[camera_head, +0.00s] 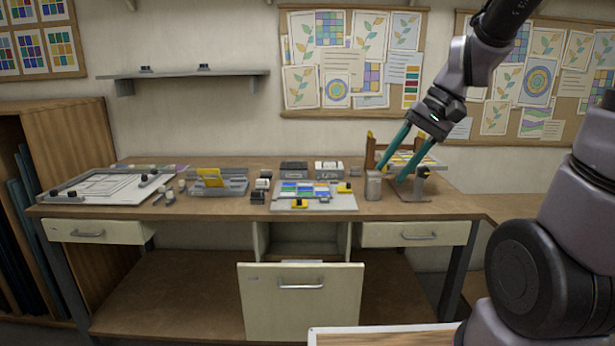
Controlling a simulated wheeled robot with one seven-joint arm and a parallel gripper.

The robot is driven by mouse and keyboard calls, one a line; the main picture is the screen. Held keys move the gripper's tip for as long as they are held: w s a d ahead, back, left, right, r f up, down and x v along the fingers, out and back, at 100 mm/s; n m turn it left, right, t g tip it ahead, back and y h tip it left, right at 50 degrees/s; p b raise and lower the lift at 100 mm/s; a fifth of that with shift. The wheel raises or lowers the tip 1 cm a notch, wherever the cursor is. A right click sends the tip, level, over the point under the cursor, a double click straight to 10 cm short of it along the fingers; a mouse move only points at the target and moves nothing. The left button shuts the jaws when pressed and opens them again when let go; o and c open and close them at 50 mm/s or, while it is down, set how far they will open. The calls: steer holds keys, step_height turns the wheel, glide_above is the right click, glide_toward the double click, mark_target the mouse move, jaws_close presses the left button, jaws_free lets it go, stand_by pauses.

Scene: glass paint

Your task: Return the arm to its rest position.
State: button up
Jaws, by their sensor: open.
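My gripper (392,166) hangs from the upper right over the right part of the workbench (225,205). Its two teal fingers are spread apart and point down and to the left. I see nothing held between them. The fingertips are close to a small grey cup (373,186) and a stand (414,186) with a coloured panel. Whether they touch either one cannot be told from this view. My arm reaches across the right side of the picture.
A board with coloured glass pieces (335,203) lies mid-bench. A grey rack (218,184) and a white framed board (110,188) lie further left. The middle drawer (300,308) stands pulled out below the bench top. A wall shelf (190,74) hangs at the upper left.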

steer(key=s+d+r+m+t+h, duration=0.1)
steer(key=s+d+r+t+h, duration=0.1)
steer(key=r, duration=0.3)
steer(key=s+d+r+m+t+h, duration=0.1)
steer(key=s+d+r+t+h, duration=0.1)
steer(key=d+r+t, duration=0.2)
steer(key=shift+s+d+r+t, duration=0.25)
steer(key=shift+d+r+t, duration=0.05)
steer(key=shift+d+r, duration=0.4)
stand_by(0.3)
